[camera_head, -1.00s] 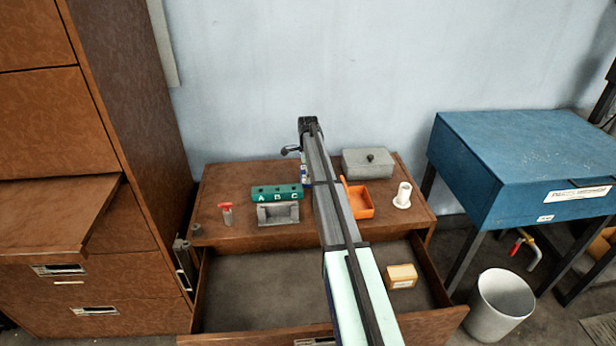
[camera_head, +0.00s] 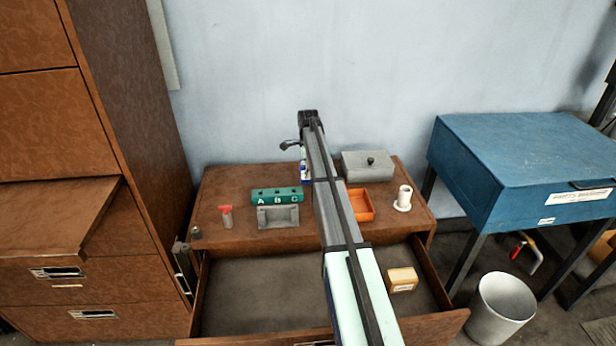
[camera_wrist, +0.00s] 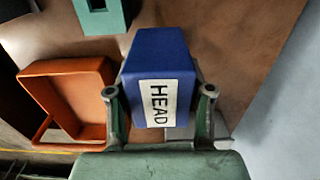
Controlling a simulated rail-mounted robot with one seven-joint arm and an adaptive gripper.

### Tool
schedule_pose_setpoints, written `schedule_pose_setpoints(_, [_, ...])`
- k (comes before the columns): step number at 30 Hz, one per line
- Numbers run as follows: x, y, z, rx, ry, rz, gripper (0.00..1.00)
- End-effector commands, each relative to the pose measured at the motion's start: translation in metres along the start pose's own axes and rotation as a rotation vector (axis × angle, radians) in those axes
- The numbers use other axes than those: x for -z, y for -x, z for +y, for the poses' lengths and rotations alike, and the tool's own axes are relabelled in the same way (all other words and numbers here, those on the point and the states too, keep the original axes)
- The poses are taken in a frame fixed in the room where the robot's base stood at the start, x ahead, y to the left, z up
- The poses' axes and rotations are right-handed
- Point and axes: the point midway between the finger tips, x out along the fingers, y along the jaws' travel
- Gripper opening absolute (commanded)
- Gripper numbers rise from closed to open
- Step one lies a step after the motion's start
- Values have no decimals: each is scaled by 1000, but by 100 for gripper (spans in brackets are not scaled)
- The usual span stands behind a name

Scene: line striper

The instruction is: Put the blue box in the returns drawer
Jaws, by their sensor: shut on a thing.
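The blue box (camera_wrist: 157,55), with a white label reading "HEAD", shows large in the wrist view between the fingers of my gripper (camera_wrist: 160,105). The gripper is shut on it. In the head view my arm covers most of the box; only a small blue and white bit (camera_head: 304,172) shows left of the arm, over the back of the tabletop. An open drawer (camera_head: 235,290) extends below the tabletop at the front. A yellowish box (camera_head: 402,279) lies in its right part. I cannot read a returns label on the drawer.
The tabletop holds a green A-B-C block (camera_head: 277,195), a grey holder (camera_head: 278,216), a red-topped item (camera_head: 227,216), an orange tray (camera_head: 360,205), a grey lidded box (camera_head: 367,166) and a white spool (camera_head: 403,198). The drawer's left and middle are bare. A blue cabinet (camera_head: 530,160) stands right.

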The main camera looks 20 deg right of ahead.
Motion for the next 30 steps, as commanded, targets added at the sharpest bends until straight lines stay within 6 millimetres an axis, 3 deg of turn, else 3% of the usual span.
schedule_pose_setpoints(12, [0, 101, -2, 3, 0, 0, 7])
schedule_pose_setpoints(18, [0, 140, -1, 2, 0, 0, 7])
schedule_pose_setpoints(25, [-4, 157, 8, 0, 0, 0, 7])
schedule_pose_setpoints(30, [-25, 140, 44, -1, 3, 0, 7])
